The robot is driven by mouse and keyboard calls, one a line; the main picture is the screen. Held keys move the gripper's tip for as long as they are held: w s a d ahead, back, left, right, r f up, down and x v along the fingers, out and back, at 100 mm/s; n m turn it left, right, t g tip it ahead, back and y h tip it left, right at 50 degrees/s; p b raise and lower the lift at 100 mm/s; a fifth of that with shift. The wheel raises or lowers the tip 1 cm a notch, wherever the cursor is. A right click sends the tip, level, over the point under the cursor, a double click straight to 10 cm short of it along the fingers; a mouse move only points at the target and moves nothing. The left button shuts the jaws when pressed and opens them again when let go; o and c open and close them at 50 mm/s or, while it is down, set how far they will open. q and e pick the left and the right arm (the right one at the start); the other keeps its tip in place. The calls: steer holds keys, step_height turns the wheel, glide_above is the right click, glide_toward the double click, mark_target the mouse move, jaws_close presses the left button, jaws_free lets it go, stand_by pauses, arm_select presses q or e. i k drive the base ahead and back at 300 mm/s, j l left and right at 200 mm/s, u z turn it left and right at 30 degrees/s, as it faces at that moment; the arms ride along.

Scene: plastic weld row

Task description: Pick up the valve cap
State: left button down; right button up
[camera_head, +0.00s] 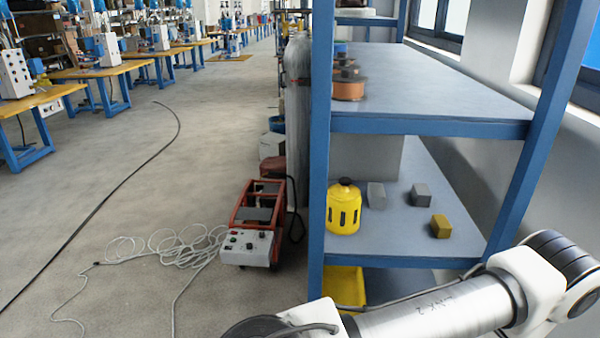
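The valve cap (344,208) looks to be the yellow, rounded cylinder with dark vertical slots and a dark knob on top. It stands upright on the blue-framed rack's lower grey shelf (400,240), near the left post. Nothing touches it. Neither of my grippers is in view. A white and silver link of one of my arms crosses the bottom right, below and in front of that shelf.
Two grey blocks (420,194) (376,195) and an ochre block (440,226) lie right of the cap. The rack's blue left post (319,150) and upper shelf (430,95) bound the space. A red welding cart (255,225) and loose cable (165,248) are on the floor.

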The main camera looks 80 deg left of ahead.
mark_target(344, 199)
steer(key=u, duration=2.2)
